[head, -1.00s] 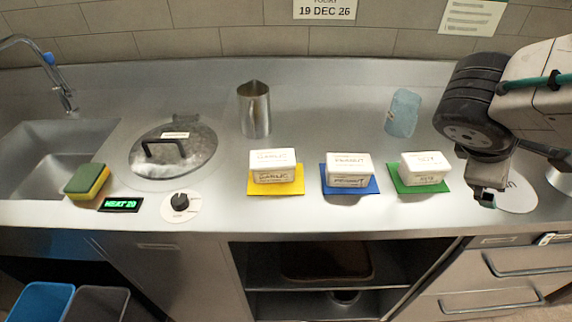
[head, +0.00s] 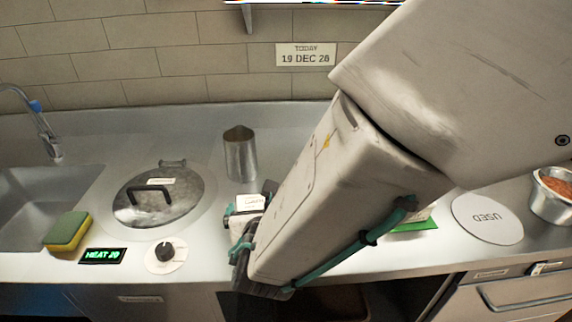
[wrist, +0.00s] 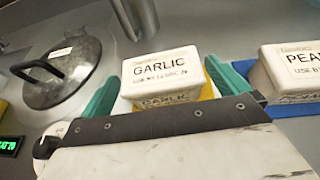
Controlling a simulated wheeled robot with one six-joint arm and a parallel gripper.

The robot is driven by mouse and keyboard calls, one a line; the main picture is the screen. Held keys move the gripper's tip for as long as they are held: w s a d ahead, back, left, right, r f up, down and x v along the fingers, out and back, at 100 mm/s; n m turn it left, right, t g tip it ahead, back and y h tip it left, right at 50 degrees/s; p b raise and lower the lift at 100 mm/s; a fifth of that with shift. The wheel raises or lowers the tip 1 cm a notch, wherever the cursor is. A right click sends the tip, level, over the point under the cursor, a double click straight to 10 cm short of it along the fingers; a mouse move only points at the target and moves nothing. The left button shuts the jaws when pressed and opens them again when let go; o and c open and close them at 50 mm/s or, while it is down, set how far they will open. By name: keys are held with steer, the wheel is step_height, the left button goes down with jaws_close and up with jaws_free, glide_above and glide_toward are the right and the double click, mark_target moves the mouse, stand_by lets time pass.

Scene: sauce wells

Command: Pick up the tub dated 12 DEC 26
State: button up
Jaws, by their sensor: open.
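A white tub labelled GARLIC (wrist: 163,68) sits on a yellow mat (wrist: 209,88) in the wrist view. Its small date line is hard to read but looks like 12 DEC. My gripper (wrist: 163,75) is open, with one teal finger at each side of this tub; I cannot tell if they touch it. In the head view the GARLIC tub (head: 250,202) is partly hidden by my gripper (head: 243,225). A second white tub, its label starting PEA (wrist: 290,68), stands to the right on a blue mat (wrist: 300,110), its date cut off.
A metal jug (head: 240,155) stands behind the tub. A lidded pot (head: 158,195), a knob (head: 165,252) and a sponge (head: 67,231) are to the left. A green mat (head: 415,226) and a USED disc (head: 487,219) are to the right. A wall sign (head: 305,55) reads TODAY 19 DEC 26.

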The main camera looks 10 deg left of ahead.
mark_target(259, 203)
steer(key=x, duration=0.4)
steer(key=shift+s+d+f, duration=0.1)
steer(key=shift+f, duration=0.1)
steer(key=c, duration=0.9)
steer(key=shift+r, duration=0.1)
